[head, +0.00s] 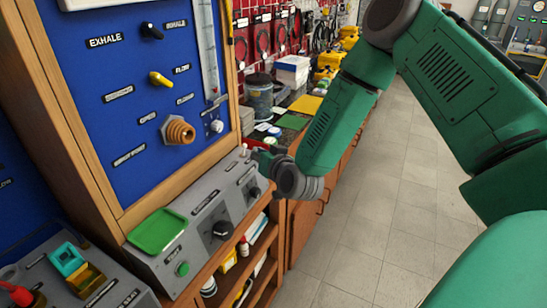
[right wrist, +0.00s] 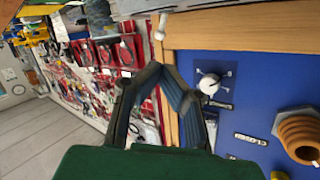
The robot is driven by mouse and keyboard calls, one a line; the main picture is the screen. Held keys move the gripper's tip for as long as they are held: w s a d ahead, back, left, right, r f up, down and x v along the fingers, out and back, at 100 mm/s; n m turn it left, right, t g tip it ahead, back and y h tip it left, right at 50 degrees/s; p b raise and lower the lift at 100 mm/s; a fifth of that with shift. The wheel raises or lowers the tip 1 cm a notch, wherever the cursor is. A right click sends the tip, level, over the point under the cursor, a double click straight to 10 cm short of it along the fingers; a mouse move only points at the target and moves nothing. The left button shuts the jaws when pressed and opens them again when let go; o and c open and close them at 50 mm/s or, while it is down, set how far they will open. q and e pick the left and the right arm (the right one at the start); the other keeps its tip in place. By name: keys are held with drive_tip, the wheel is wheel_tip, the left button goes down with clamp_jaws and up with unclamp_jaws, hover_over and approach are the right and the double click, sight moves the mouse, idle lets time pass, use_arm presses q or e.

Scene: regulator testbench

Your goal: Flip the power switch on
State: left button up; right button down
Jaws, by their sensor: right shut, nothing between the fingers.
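The grey control console (head: 200,232) stands below the blue panel. It carries a row of controls with labels too small to read. A small pale toggle lever (head: 245,150), likely the power switch, sits at its far end; it also shows near the top of the right wrist view (right wrist: 160,27). I cannot tell which way it is set. My right gripper (head: 262,158) is beside that far end, partly hidden by its own wrist. In the right wrist view its dark fingers (right wrist: 165,75) are shut and empty, apart from the lever. My left gripper is out of view.
Black knobs (head: 222,230), a green button (head: 182,269) and a green tray (head: 157,231) are on the console. The blue panel (head: 130,75) above bears a ribbed brass-coloured fitting (head: 178,130). A cluttered workbench lies beyond; the tiled floor (head: 365,215) at right is clear.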

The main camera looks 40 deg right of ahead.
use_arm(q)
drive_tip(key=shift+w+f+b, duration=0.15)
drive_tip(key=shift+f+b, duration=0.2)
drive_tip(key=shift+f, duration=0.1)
use_arm(e)
drive_tip(key=s+r, duration=0.2)
drive_tip(key=s, duration=0.4)
drive_tip(key=shift+a+r, duration=0.3)
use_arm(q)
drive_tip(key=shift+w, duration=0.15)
use_arm(e)
drive_tip(key=shift+w, duration=0.2)
drive_tip(key=shift+s+d, duration=0.1)
drive_tip(key=shift+s, duration=0.05)
drive_tip(key=shift+f, duration=0.1)
